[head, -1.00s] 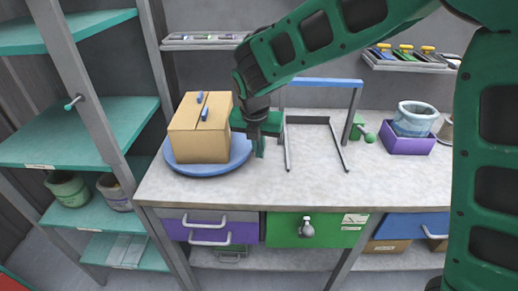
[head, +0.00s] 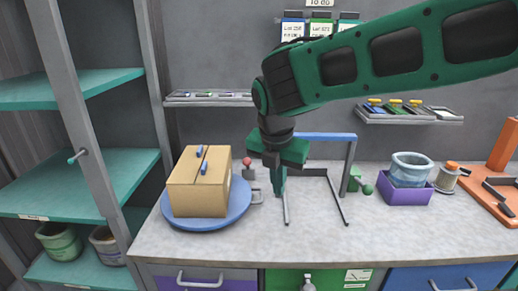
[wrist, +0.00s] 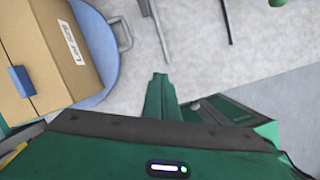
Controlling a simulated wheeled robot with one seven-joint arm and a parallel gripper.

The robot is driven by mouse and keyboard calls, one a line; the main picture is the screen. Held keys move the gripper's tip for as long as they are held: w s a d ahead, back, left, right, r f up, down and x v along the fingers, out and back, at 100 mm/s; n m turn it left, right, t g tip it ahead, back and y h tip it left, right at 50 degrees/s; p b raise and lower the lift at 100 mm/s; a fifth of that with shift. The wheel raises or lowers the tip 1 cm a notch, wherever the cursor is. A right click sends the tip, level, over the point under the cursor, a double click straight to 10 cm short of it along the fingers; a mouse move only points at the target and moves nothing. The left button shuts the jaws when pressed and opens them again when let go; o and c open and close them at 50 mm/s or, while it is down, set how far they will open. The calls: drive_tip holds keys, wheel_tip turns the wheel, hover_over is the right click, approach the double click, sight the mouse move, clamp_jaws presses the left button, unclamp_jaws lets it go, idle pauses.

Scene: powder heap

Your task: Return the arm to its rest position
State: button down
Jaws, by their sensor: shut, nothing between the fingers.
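My gripper (head: 279,191) hangs pointing down over the workbench, right of the cardboard box and in front of the blue-topped metal frame. Its fingers are together with nothing between them. The wrist view also shows the shut fingers (wrist: 160,95) above the bench top. My green arm reaches in from the upper right of the head view.
A cardboard box (head: 199,182) with blue clips sits on a round blue plate (head: 236,210). The frame (head: 352,160) stands behind my gripper. A blue-grey pot (head: 408,170) sits in a purple tray (head: 402,194). The front middle of the bench (head: 330,240) is clear.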

drive_tip(key=s+d+m+g, duration=0.1)
drive_tip(key=s+d+m, duration=0.3)
drive_tip(key=d+m, duration=0.7)
drive_tip(key=s+d+m+g, duration=0.1)
drive_tip(key=s+d+m, duration=0.35)
drive_tip(key=d, duration=0.95)
drive_tip(key=s+d+f+m, duration=0.2)
drive_tip(key=s+d+m, duration=0.3)
drive_tip(key=s+m, duration=0.3)
drive_tip(key=s+d+f+m+y, duration=0.1)
drive_tip(key=s+d+f+m, duration=0.2)
drive_tip(key=s+d+m, duration=0.3)
drive_tip(key=s+m, duration=0.3)
drive_tip(key=m, duration=0.4)
drive_tip(key=shift+s+f+g, duration=0.2)
drive_tip(key=shift+s+g, duration=0.05)
drive_tip(key=shift+g, duration=0.15)
drive_tip(key=shift+m, duration=0.25)
drive_tip(key=shift+w+f, duration=0.25)
drive_tip(key=shift+w, duration=0.4)
